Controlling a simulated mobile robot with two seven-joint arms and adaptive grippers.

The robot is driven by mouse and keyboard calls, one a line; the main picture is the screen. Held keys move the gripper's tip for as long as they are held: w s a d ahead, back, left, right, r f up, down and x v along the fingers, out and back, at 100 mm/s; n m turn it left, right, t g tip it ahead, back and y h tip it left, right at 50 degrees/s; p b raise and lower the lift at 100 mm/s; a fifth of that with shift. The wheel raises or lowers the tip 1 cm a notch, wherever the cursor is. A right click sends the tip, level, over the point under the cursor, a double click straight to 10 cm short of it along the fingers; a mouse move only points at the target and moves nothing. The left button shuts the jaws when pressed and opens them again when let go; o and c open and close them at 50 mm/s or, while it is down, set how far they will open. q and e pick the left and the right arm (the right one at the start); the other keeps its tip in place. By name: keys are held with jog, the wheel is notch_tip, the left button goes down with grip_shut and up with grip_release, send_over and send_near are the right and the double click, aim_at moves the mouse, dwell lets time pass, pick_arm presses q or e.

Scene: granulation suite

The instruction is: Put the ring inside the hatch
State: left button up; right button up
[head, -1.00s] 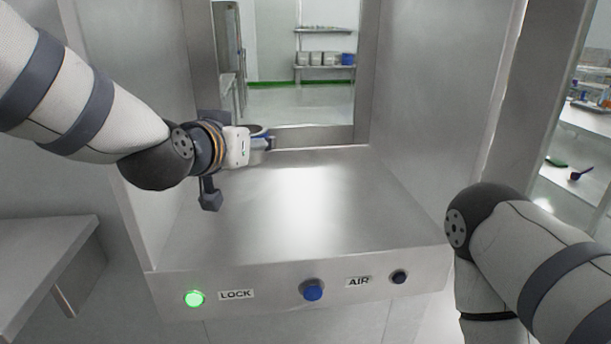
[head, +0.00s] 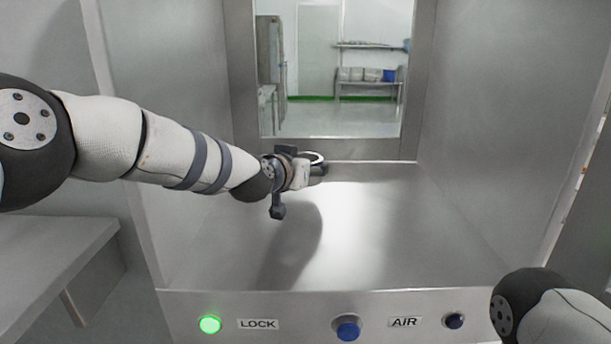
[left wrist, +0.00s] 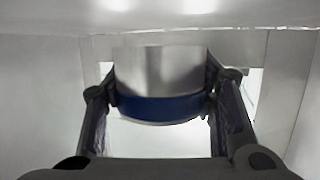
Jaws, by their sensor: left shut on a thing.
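My left gripper (head: 318,169) reaches into the steel hatch (head: 390,230) and is shut on the ring (left wrist: 160,75). In the left wrist view the ring is a wide metal band with a dark blue stripe, between the two fingers. In the head view only the ring's pale rim (head: 316,158) shows beyond the wrist. The gripper is above the hatch floor near the back window, and its shadow falls on the floor. My right gripper is out of view; only part of that arm shows at the lower right.
The hatch has steel side walls and a back window (head: 335,70) onto another room. Its front panel carries a lit green LOCK button (head: 209,324), a blue button (head: 347,329) and a dark AIR button (head: 454,321). A shelf (head: 60,240) stands at the left. The hatch floor is clear.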

pick_arm(q)
jog(key=shift+f, duration=0.7)
jog(key=shift+r, duration=0.1)
